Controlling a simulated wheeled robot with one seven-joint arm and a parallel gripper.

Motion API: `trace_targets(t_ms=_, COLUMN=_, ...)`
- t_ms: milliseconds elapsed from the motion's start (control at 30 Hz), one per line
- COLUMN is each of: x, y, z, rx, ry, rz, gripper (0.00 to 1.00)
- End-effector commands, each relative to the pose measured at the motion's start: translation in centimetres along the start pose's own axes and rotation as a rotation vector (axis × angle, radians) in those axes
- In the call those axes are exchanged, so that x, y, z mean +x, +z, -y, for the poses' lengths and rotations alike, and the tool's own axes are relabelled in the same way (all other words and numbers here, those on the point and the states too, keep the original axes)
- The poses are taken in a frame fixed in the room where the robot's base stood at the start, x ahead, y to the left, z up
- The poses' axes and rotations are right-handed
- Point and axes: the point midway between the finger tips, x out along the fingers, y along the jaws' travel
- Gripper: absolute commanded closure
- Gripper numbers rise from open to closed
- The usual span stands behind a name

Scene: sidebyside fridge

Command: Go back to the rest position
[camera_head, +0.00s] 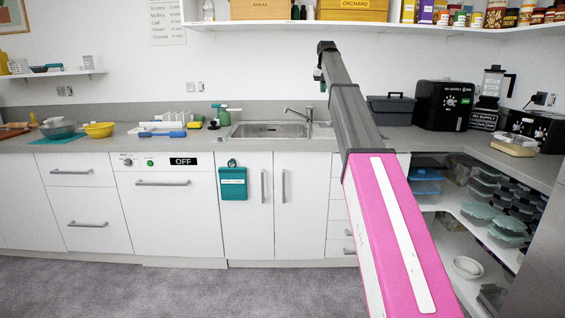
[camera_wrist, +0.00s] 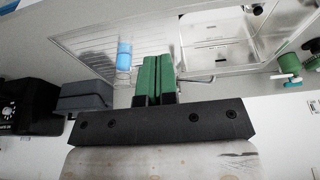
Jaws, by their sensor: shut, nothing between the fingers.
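My gripper (camera_wrist: 157,62) shows in the wrist view with its two green fingers side by side and shut, nothing between them. In the head view my arm reaches forward and up over the counter, with the gripper end (camera_head: 321,80) small and dark at its far tip, in front of the wall above the sink. The sink (camera_head: 268,130) is set in the back counter. In the wrist view, which looks upside down, the metal sink basin (camera_wrist: 212,38) and ribbed drainer lie beyond the fingers.
A faucet (camera_head: 301,116) rises at the sink. A green spray bottle (camera_head: 225,116) stands left of it. A grey box (camera_head: 391,107) and a black appliance (camera_head: 443,105) stand to the right. A shelf (camera_head: 375,27) with boxes runs above. The carpet (camera_head: 190,290) in front is clear.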

Motion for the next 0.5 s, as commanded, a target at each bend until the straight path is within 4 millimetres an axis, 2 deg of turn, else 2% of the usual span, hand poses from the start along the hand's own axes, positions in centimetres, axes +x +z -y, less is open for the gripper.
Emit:
trace_targets(t_ms=267, x=4.0, y=2.5, z=0.0, rx=0.0, ry=0.0, rz=0.013, gripper=1.0)
trace_targets(t_ms=500, x=9.0, y=6.0, z=0.0, rx=0.0, ry=0.0, rz=0.031, gripper=1.0)
